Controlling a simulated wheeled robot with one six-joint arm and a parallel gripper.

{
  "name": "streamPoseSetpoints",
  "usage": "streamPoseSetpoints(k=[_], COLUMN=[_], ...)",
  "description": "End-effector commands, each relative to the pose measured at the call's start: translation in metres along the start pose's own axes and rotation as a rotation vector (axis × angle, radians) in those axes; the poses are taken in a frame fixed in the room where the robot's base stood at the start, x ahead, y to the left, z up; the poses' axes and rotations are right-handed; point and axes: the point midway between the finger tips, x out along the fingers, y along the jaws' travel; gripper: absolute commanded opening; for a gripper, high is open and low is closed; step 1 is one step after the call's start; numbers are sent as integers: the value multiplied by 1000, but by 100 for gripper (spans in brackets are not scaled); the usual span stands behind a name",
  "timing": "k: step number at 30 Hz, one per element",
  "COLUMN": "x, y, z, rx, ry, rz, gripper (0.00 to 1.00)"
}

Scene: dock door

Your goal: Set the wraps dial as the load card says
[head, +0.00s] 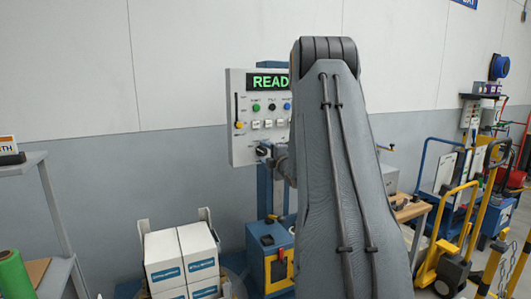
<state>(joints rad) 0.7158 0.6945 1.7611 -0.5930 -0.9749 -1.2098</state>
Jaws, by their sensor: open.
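The grey control panel (243,145) hangs on the blue column of the machine, left of my arm. Its lit display (268,82) shows green letters "READ", and the rest is hidden behind my arm. Below are green, dark and blue buttons, several small pale plates, and a yellow-and-black lever at the left. I cannot make out the wraps dial; my arm hides the panel's right side. No load card can be made out. My gripper (264,151) shows only partly, as dark finger parts before the panel's lower right. It is open, but whether it touches anything is unclear.
White boxes with blue labels (181,259) are stacked low in front, left of the blue machine base (268,250). A grey shelf (30,163) with a green roll stands at the far left. Yellow and blue carts (455,235) crowd the right. A wooden-topped bench is behind my arm.

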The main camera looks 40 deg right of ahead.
Motion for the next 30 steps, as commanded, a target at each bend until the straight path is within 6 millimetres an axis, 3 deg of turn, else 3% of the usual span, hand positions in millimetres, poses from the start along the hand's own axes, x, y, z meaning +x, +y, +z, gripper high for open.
streamPoseSetpoints(k=[8,15,30], x=[1,1,1], y=[0,0,-1], z=[0,0,0], rx=[1,1,119], ry=[-1,-1,-1], rz=[0,0,0], gripper=[49,10,10])
